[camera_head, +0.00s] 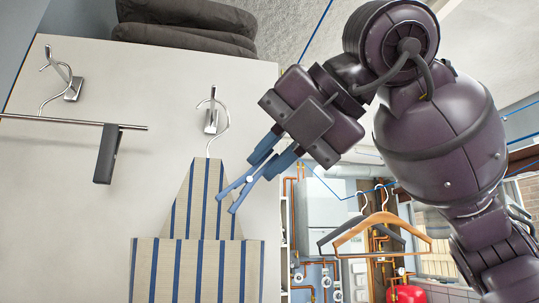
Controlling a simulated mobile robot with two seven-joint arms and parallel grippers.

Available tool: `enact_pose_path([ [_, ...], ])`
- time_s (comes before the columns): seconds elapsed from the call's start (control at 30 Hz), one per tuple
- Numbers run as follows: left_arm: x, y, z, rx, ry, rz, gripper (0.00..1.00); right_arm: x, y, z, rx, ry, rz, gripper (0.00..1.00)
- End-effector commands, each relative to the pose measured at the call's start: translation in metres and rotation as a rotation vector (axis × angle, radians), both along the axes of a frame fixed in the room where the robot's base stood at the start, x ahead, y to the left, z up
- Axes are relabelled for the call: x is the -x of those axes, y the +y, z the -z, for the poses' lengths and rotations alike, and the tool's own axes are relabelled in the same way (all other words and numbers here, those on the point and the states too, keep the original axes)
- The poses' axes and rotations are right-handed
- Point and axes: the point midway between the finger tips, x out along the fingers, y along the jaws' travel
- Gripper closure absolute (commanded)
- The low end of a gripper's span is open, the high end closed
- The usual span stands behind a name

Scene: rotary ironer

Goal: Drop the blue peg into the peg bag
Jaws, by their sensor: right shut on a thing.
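My right gripper (273,157) comes in from the upper right and is shut on the blue peg (249,180). The peg tilts down to the left, with its two prongs lowest and spread a little apart. The prongs overlap the upper right side of the peg bag (200,272) in the picture; I cannot tell whether they touch it. The bag is cream with blue stripes, narrow at the top and wider below, and hangs from a metal hook. Its lower part is cut off by the frame, and its inside is hidden. My left gripper is not in view.
A white panel (90,215) stands behind the bag. Left are another hook (73,88) and a metal rod (60,120) with a dark clip (107,155). Folded dark cloths (185,25) lie on top. Hangers (382,222) and pipes are at lower right.

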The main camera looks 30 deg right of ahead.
Motion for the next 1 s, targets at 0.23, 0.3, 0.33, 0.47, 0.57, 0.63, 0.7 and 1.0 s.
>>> enact_pose_path([
  [0.23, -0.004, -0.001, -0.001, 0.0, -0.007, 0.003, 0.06, -0.009, 0.004, 0.002, -0.006, 0.009, 0.008, 1.0],
  [0.3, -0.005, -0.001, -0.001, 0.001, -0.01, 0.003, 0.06, -0.015, 0.006, 0.003, -0.007, 0.008, 0.008, 1.0],
  [0.33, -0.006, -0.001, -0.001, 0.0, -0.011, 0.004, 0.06, -0.017, 0.007, 0.004, -0.007, 0.009, 0.007, 1.0],
  [0.47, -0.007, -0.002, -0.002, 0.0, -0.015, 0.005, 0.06, -0.027, 0.01, 0.006, -0.006, 0.01, 0.009, 1.0],
  [0.57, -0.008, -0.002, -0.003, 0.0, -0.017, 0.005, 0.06, -0.034, 0.012, 0.007, -0.006, 0.01, 0.008, 1.0],
  [0.63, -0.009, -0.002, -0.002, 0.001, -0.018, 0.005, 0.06, -0.04, 0.014, 0.007, -0.006, 0.009, 0.008, 1.0],
  [0.7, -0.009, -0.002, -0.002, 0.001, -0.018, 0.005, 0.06, -0.045, 0.016, 0.008, -0.006, 0.01, 0.008, 1.0],
  [1.0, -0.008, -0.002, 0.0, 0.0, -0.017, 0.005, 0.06, -0.067, 0.023, 0.012, -0.006, 0.009, 0.008, 1.0],
])
